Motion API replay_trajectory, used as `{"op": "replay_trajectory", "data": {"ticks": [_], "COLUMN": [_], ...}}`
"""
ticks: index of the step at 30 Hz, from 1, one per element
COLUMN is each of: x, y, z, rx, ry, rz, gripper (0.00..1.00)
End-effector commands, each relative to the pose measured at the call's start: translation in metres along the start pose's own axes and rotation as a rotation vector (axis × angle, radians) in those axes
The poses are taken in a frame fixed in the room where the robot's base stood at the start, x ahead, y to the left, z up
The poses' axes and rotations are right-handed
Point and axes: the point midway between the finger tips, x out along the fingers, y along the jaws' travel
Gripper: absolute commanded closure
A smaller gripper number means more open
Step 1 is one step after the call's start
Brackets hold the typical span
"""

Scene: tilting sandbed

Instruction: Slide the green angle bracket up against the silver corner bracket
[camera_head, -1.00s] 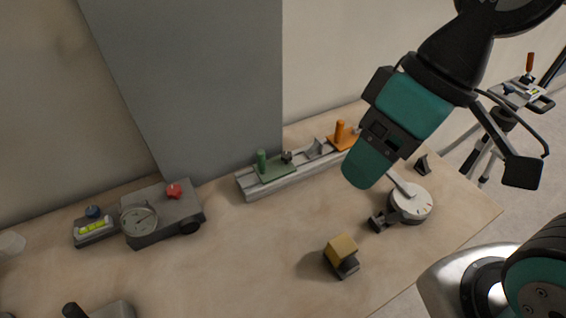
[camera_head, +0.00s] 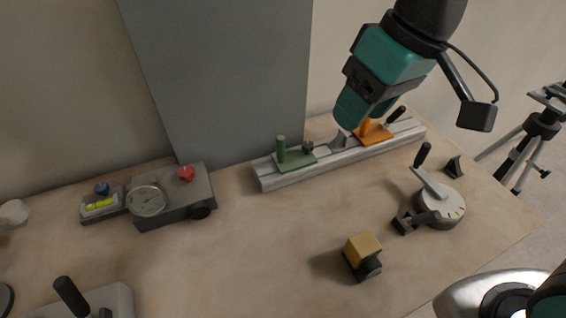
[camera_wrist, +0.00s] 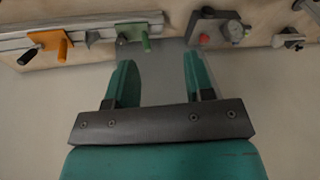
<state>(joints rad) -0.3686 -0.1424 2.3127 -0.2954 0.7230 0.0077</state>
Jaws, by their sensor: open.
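The green angle bracket (camera_head: 296,160), a flat plate with an upright green post, sits on a grey slotted rail (camera_head: 310,168). The small silver corner bracket (camera_head: 339,141) stands on the same rail to its right, with a gap between them. In the wrist view the green bracket (camera_wrist: 132,31) is beyond the fingers and the silver bracket (camera_wrist: 92,37) lies left of it. My gripper (camera_head: 350,112) appears above the rail near the silver bracket, apart from the parts. In the wrist view its two teal fingers (camera_wrist: 160,75) are spread with nothing between them.
An orange bracket (camera_head: 373,132) sits on the rail right of the silver one. A grey wall panel (camera_head: 220,80) stands close behind the rail. A gauge box with a red knob (camera_head: 172,196) is at left. A yellow block (camera_head: 362,246) and a round dial tool (camera_head: 438,203) stand in front.

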Motion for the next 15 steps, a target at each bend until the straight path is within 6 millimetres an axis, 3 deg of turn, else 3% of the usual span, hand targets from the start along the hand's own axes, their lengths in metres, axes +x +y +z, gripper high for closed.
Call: {"op": "replay_trajectory", "data": {"ticks": [1,6,10,15], "x": [0.039,0.086,0.103,0.11], "y": [0.011,0.029,0.033,0.035], "z": [-0.017,-0.076,-0.104,-0.116], "rx": [-0.002,0.017,0.029,0.037], "ry": [0.018,0.083,0.119,0.132], "rz": [0.032,0.13,0.173,0.191], "gripper": [0.52,0.52,0.52,0.52]}}
